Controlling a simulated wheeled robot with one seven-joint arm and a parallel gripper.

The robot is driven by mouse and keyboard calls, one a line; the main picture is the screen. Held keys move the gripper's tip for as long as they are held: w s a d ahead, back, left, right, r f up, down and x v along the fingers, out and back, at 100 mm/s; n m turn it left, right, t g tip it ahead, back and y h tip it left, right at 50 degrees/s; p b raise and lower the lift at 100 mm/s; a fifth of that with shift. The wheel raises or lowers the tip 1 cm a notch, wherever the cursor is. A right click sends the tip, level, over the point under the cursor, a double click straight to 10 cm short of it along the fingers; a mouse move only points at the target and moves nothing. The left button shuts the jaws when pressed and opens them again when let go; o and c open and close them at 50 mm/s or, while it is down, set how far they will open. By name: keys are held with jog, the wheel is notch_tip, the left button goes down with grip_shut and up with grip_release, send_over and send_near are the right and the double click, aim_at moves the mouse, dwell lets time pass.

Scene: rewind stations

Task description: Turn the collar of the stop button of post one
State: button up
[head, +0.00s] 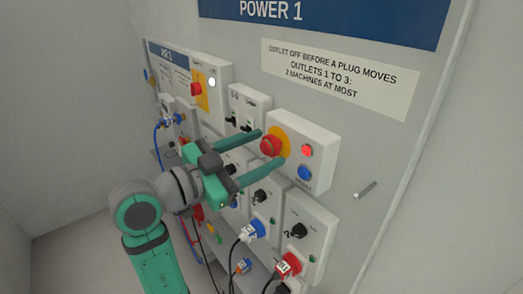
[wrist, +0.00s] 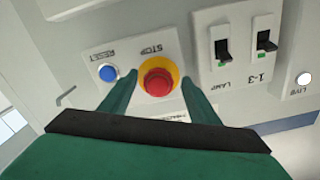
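A red stop button (head: 270,146) on a yellow round plate sits on a white box (head: 318,138) on the panel under the "POWER 1" sign. The wrist view shows the same stop button (wrist: 158,80) upside down, with its yellow surround (wrist: 160,62) and the word STOP. My gripper (head: 266,154) reaches to the box with its two green fingers apart, one on each side of the button. In the wrist view my gripper (wrist: 159,79) has its fingertips beside the yellow surround; whether they touch it I cannot tell.
A red lamp (head: 307,149) and a blue reset button (head: 305,172) share the box. Switches (head: 240,112) are left of it. Outlets with blue (head: 253,229) and red (head: 288,265) plugs hang below. A metal peg (head: 365,189) sticks out at the right.

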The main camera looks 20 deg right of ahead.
jog(key=v, duration=1)
jog(key=shift+a, duration=0.35)
jog(key=shift+s, duration=0.15)
